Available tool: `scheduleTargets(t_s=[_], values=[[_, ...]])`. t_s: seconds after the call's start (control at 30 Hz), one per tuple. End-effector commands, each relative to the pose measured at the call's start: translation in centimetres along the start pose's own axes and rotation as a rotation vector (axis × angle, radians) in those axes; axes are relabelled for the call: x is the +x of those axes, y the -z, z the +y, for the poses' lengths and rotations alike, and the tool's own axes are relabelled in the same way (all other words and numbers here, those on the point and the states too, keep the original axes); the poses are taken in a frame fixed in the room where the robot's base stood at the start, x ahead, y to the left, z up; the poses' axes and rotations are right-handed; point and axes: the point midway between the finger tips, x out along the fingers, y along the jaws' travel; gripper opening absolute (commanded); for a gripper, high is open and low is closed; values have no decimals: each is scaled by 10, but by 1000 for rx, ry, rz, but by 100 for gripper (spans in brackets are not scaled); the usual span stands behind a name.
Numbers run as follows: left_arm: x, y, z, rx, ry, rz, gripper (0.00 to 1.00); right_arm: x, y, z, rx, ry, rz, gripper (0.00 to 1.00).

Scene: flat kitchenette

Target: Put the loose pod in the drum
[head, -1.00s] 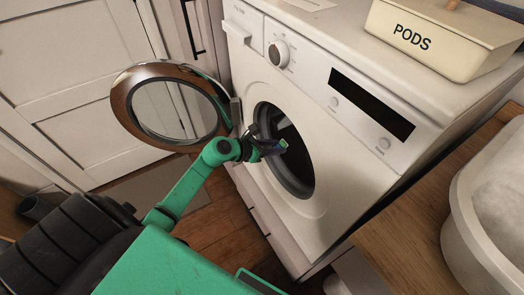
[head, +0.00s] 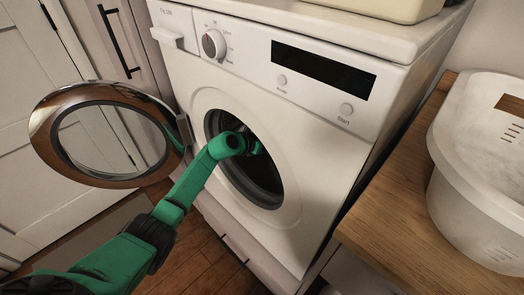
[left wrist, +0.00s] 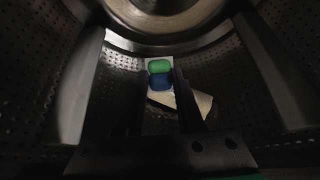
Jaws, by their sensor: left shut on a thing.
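The pod (left wrist: 160,74), green and blue, sits between the fingertips of my left gripper (left wrist: 161,88) in the left wrist view. The gripper is shut on it, inside the dark perforated drum (left wrist: 40,95). In the head view my left arm reaches through the open round door of the white washing machine (head: 305,160). The drum opening (head: 262,188) hides the gripper and pod there. My right gripper is not in view.
The round door (head: 52,150) stands open on the left. A pale flat thing (left wrist: 203,101) lies in the drum beyond the fingers; I cannot tell what it is. A white tub (head: 470,150) stands on a wooden counter (head: 390,200) at right. The pods box (head: 400,8) is partly cut off on top.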

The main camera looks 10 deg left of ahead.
Motion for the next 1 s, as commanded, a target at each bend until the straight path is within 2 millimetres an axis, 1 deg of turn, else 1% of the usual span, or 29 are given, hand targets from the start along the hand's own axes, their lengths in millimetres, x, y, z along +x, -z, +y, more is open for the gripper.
scheduleTargets(t_s=[0.03, 0.33, 0.37, 0.4, 0.43, 0.77, 0.87, 0.97, 1.0], values=[[4, 0, 0, 0, 0, -1, 14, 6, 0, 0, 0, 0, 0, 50], [6, -3, 0, 0, 0, 0, 14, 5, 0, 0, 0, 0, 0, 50], [6, -3, 0, 0, 0, 0, 48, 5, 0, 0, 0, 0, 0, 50], [6, -3, 0, 0, -1, 0, 63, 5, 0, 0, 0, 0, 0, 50], [6, -3, 0, 0, -1, 0, 71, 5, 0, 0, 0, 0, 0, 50], [4, -3, 1, 0, -1, 1, 71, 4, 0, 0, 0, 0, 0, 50], [-7, -4, 2, 3, -4, 1, 71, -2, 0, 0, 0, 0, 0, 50], [-28, -4, 2, 6, -4, 3, 71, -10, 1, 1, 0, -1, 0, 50], [-38, -4, 2, 6, -5, 3, 71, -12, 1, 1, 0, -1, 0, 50]])
